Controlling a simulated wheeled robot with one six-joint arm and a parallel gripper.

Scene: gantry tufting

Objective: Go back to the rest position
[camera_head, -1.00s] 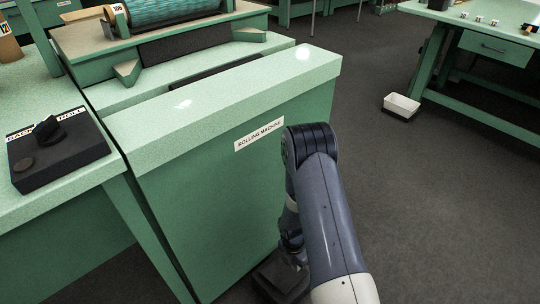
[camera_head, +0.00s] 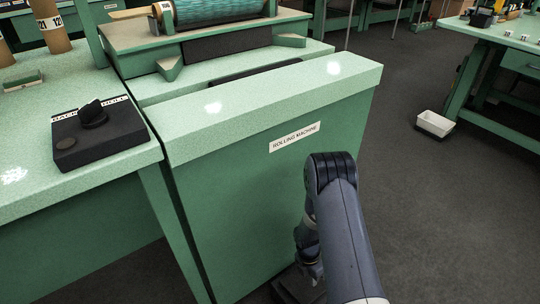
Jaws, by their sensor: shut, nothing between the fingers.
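My arm reaches up from the bottom edge, bends at a dark elbow, and folds down behind itself. My gripper (camera_head: 296,284), a dark shape at the low end of the folded arm, is partly hidden behind the arm and cut by the bottom edge. It is shut and empty, low in front of the green front panel of the rolling machine (camera_head: 240,215). Its fingertips cannot be made out clearly.
A bench at left bears a black control box (camera_head: 100,148) with a knob. A teal-wound roller (camera_head: 215,12) lies on the machine behind. A white bin (camera_head: 436,123) stands on the floor near the right workbench (camera_head: 500,38). Dark floor (camera_head: 430,220) at right is clear.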

